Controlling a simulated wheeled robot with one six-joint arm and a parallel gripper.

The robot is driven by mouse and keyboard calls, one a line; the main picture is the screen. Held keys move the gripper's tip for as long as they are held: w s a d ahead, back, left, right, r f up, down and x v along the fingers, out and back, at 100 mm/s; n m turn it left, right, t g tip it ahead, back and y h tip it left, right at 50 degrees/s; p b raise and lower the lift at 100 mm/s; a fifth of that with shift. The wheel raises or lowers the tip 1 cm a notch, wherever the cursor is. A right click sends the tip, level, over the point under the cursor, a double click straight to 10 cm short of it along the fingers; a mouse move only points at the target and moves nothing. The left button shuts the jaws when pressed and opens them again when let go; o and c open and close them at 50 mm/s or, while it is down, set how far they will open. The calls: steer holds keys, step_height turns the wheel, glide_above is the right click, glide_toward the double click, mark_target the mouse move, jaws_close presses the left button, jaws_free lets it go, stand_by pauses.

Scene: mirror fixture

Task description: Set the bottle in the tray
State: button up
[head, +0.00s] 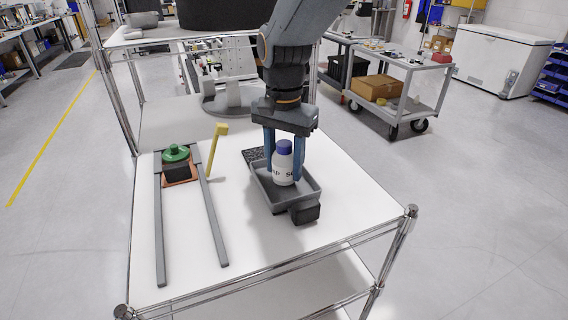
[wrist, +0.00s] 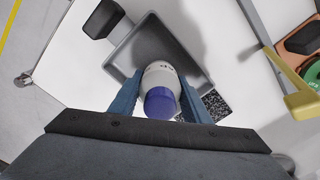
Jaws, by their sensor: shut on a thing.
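The bottle (head: 283,168) is white with a blue cap and dark lettering. It stands upright between the two blue fingers of my gripper (head: 284,158), which are shut on it. The grey tray (head: 267,203) is a shallow open box on the white table, and the bottle is inside its outline. In the wrist view the bottle (wrist: 160,92) shows cap-first between the fingertips (wrist: 160,90), with the tray (wrist: 121,62) around and beyond it. I cannot tell whether the bottle's base touches the tray floor.
A dark block (head: 305,212) sits at the tray's near right corner, and a black speckled patch (head: 256,154) lies behind the tray. To the left are two grey rails (head: 215,220), a green-topped part (head: 176,153) and a yellow upright lever (head: 217,150). The table's front is clear.

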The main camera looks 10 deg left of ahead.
steer(key=shift+f, duration=0.4)
steer(key=shift+f, duration=0.1)
steer(key=o, duration=1.1)
step_height(320, 180, up, 12)
steer(key=b, duration=0.3)
